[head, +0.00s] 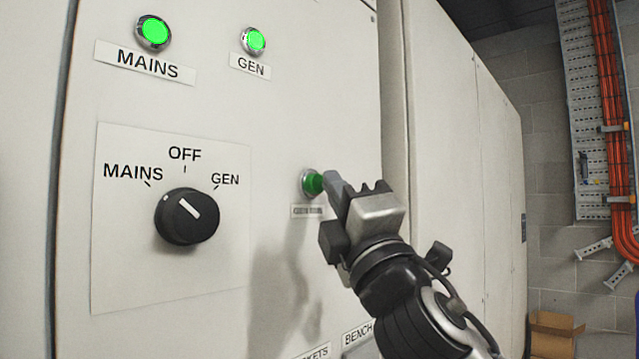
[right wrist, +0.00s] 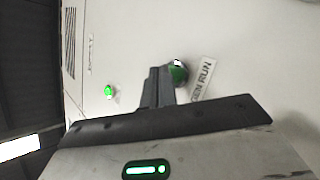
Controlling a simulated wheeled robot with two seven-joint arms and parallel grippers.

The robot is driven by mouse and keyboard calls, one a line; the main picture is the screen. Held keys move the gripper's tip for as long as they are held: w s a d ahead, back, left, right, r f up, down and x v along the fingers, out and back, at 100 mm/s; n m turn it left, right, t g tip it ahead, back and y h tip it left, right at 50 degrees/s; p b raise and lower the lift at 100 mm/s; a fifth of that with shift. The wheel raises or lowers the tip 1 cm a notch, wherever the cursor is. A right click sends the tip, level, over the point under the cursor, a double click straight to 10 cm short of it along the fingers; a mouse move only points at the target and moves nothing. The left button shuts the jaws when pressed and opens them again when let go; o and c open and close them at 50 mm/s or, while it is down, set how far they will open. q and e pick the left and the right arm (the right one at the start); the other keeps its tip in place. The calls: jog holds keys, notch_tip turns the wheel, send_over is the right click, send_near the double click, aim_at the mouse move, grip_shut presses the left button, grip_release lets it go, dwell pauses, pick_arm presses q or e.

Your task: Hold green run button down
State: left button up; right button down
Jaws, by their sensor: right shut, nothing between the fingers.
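The green run button (head: 311,184), with a metal ring, sits on the pale cabinet front above a small label. In the right wrist view the green button (right wrist: 178,73) shows beside a label (right wrist: 203,80) reading GEN RUN. My right gripper (head: 331,180) is shut and empty, its fingertips at the right edge of the button and partly covering it. In the right wrist view the closed fingertips (right wrist: 159,72) overlap or lie just beside the button's edge. I cannot tell whether they touch it or whether it is pressed in. My left gripper is not in view.
Green MAINS (head: 154,33) and GEN (head: 253,41) lamps are lit above. Labels sit low on the panel near my right arm. A cardboard box (head: 556,332) stands on the floor at right.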

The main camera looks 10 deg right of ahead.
jog(key=shift+w+a, duration=0.3)
jog(key=shift+w, duration=0.1)
dwell(0.4)
jog(key=shift+s+d, duration=0.15)
dwell(0.4)
jog(key=shift+s+d, duration=0.4)
jog(key=shift+s, duration=0.2)
jog(key=shift+s+d+p, duration=0.15)
jog(key=shift+s+d, duration=0.65)
jog(key=shift+s, duration=0.2)
jog(key=shift+s+d+p, duration=0.15)
jog(key=shift+s+d, duration=0.65)
jog(key=shift+s, duration=0.15)
